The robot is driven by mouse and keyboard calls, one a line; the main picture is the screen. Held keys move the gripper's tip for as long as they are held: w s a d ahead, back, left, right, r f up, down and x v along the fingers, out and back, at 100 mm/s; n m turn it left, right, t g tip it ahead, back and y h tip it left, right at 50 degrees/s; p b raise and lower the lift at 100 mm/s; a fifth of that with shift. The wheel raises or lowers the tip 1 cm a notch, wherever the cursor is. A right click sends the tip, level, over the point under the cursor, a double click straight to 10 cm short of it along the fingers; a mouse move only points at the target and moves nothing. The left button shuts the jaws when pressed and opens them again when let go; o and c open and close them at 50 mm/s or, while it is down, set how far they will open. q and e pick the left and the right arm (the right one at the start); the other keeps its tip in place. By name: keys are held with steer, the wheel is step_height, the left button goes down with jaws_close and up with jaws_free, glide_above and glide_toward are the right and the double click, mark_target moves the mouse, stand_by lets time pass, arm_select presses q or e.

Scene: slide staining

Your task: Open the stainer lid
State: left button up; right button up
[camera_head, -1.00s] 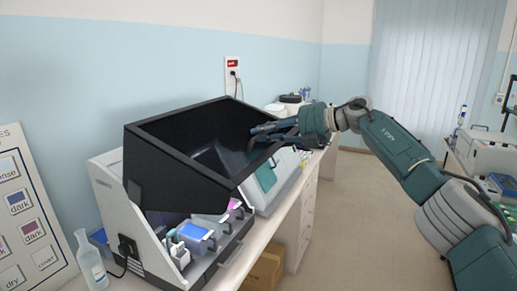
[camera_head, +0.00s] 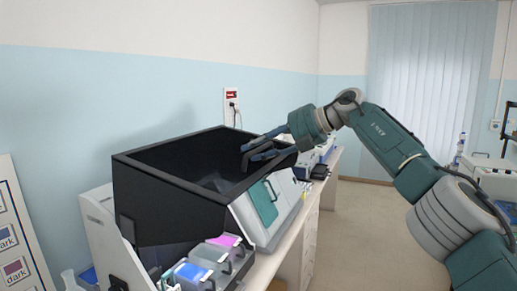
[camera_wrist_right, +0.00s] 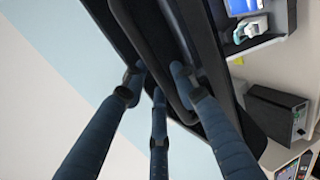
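The stainer lid (camera_head: 165,210) is a black, box-like hood standing raised above the stainer (camera_head: 100,222), with trays visible below its front edge. My right gripper (camera_head: 257,148) reaches in from the right, its fingers over the lid's right rim. In the right wrist view, the dark fingers (camera_wrist_right: 158,88) are spread apart beside a black bar (camera_wrist_right: 165,65) of the lid. Whether they touch it is hard to tell. My left gripper is out of view.
Slide trays with blue (camera_head: 192,272) and pink (camera_head: 222,240) tops sit at the stainer's front. A stain chart (camera_head: 15,235) leans at the left. Floor at the right is open.

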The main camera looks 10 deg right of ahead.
steer(key=shift+a, duration=0.1)
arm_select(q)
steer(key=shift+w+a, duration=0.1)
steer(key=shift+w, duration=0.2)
arm_select(e)
steer(key=v, duration=1.2)
steer(key=shift+w, duration=0.1)
